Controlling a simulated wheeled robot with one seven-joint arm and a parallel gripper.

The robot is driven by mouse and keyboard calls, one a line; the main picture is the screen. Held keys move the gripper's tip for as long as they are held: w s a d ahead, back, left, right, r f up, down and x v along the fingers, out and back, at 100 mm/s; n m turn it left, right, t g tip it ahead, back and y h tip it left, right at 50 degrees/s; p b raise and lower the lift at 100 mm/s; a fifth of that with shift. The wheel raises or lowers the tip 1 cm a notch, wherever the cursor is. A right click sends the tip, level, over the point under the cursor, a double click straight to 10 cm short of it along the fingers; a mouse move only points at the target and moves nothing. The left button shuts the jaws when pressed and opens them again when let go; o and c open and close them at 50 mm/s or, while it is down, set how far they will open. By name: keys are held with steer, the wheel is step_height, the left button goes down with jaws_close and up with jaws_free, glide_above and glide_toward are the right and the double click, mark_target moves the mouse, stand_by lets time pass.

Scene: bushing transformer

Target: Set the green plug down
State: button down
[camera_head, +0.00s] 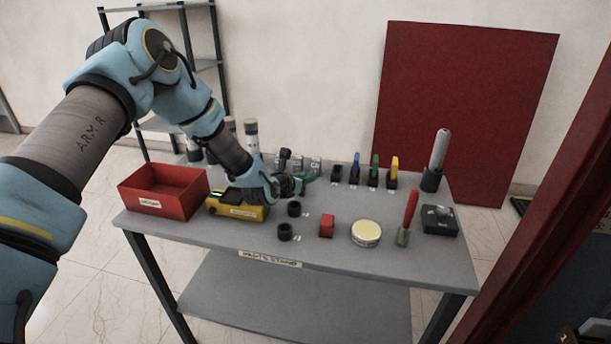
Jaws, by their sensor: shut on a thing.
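My blue-and-grey arm reaches in from the left over the grey table. My gripper (299,184) is low over the table's back middle part, right of the yellow box. It is shut on a small green thing (310,178), which looks like the green plug. Most of it is hidden by the gripper, and I cannot tell whether it touches the table (345,262). Another green-topped piece (374,167) stands upright in a black base in the back row.
A red bin (190,196) and a yellow box (238,212) stand left. Black rings (285,231), a red block (326,224), a round tin (366,233) and a red-handled tool (408,217) line the front. Blue (356,164) and yellow (394,169) upright pieces stand behind.

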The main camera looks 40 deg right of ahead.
steer(key=shift+f, duration=0.15)
steer(key=c, duration=0.7)
jaws_free()
steer(key=shift+r, duration=0.2)
